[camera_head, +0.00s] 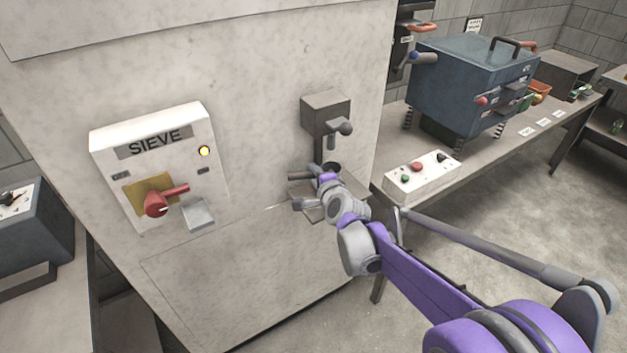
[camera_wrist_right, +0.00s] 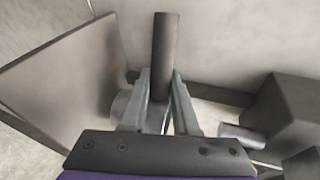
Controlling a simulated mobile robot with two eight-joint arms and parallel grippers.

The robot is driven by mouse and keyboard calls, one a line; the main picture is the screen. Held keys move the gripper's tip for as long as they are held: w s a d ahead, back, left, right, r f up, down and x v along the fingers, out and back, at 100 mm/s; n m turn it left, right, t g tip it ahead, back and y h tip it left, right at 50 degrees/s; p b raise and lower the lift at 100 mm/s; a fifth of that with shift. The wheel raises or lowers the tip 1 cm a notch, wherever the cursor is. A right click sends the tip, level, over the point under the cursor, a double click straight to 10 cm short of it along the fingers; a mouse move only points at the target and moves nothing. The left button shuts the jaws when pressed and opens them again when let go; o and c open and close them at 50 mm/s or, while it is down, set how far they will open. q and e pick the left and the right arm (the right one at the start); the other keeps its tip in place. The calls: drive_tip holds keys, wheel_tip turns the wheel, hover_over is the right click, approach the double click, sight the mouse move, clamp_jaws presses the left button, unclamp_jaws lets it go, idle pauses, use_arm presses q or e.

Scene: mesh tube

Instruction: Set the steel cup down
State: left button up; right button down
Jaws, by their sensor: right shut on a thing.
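My right gripper (camera_head: 328,180) is at the small shelf under the dispenser on the pale machine. In the right wrist view the two grey fingers (camera_wrist_right: 160,105) are closed in, with a dark cylinder (camera_wrist_right: 165,50) showing between and beyond them. I cannot tell whether this is part of the steel cup. In the head view a dark round opening, likely the steel cup (camera_head: 333,167), shows just above the fingers. A light grey rounded piece (camera_wrist_right: 121,105) shows beside the left finger, apparently the cup's lower part. The fingers hide most of the cup. My left gripper is out of view.
The shelf plate (camera_wrist_right: 65,80) stands close on the left of the wrist view. The dispenser (camera_head: 326,108) with its lever (camera_head: 342,128) hangs above the gripper. A SIEVE panel (camera_head: 155,170) is to the left. A bench with a button box (camera_head: 422,177) is to the right.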

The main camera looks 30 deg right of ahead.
drive_tip(key=shift+f, duration=0.8)
drive_tip(key=shift+w+f, duration=0.2)
drive_tip(key=shift+f, duration=0.05)
drive_tip(key=shift+f, duration=0.1)
drive_tip(key=c, duration=0.7)
unclamp_jaws()
